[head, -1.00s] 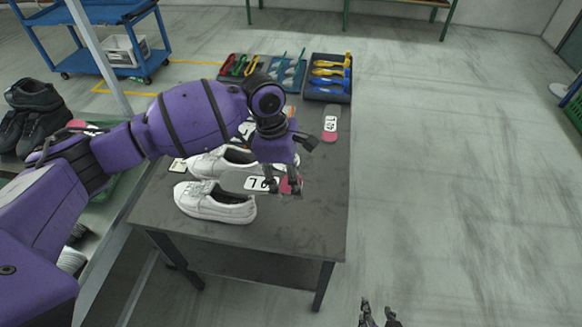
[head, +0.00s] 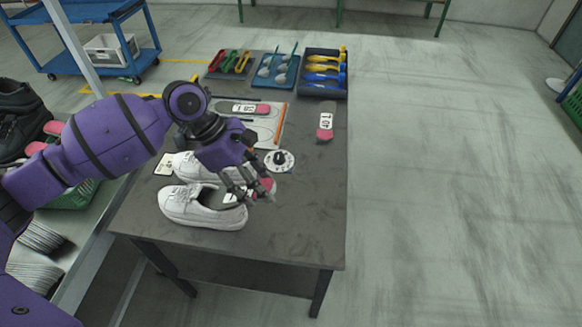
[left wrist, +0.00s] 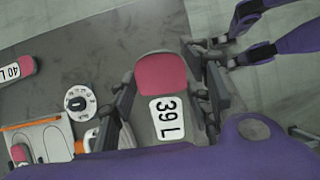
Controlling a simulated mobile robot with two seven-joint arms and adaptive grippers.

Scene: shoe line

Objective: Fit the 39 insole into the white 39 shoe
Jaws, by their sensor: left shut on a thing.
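My left gripper (head: 262,192) is shut on a grey insole with a pink heel. In the left wrist view this insole (left wrist: 153,120) lies between the fingers and its label reads 39 L. In the head view its pink end (head: 265,185) shows beside the front white shoe (head: 180,208), at that shoe's right end. The insole's far end is hidden there by the fingers and shoe. A second white shoe (head: 183,163) stands just behind, partly covered by my arm. No size is readable on the shoes. My right gripper (left wrist: 224,52) shows in the left wrist view, fingers apart and empty.
A white dial (head: 279,161) lies behind the gripper. Other insoles lie at the back (head: 243,108) and right (head: 325,122). Tool trays (head: 326,93) line the far edge. The table's front right (head: 290,230) is clear.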

